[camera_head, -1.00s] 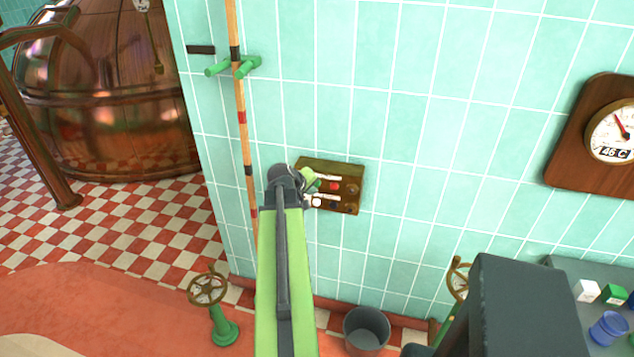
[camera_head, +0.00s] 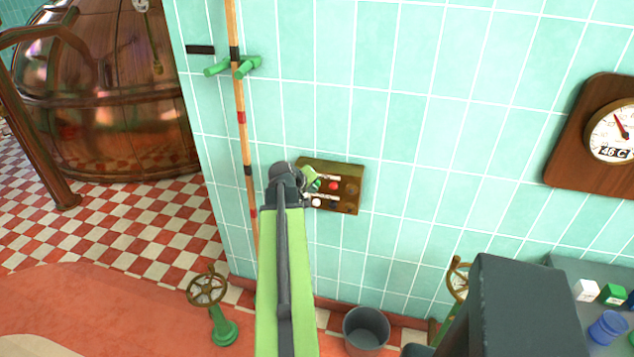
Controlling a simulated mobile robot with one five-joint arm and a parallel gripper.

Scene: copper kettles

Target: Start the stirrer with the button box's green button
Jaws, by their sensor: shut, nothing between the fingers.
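The brown button box (camera_head: 350,172) is mounted on the tiled wall in the middle of the view. A red button (camera_head: 333,186) and a white button (camera_head: 316,202) show on its face, with darker round ones to the right. The green button (camera_head: 317,184) shows only in part, close beside my gripper (camera_head: 312,186). My gripper is shut and empty, at the left part of the box. My arm's end covers the box's left edge. I cannot tell whether the fingertips touch the green button.
A striped pole (camera_head: 243,130) in a green holder (camera_head: 238,67) stands on the wall left of the box. A grey bucket (camera_head: 366,333) and a green valve stand (camera_head: 222,325) are below. A dial (camera_head: 612,131) hangs at right. A copper kettle (camera_head: 110,90) stands far left.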

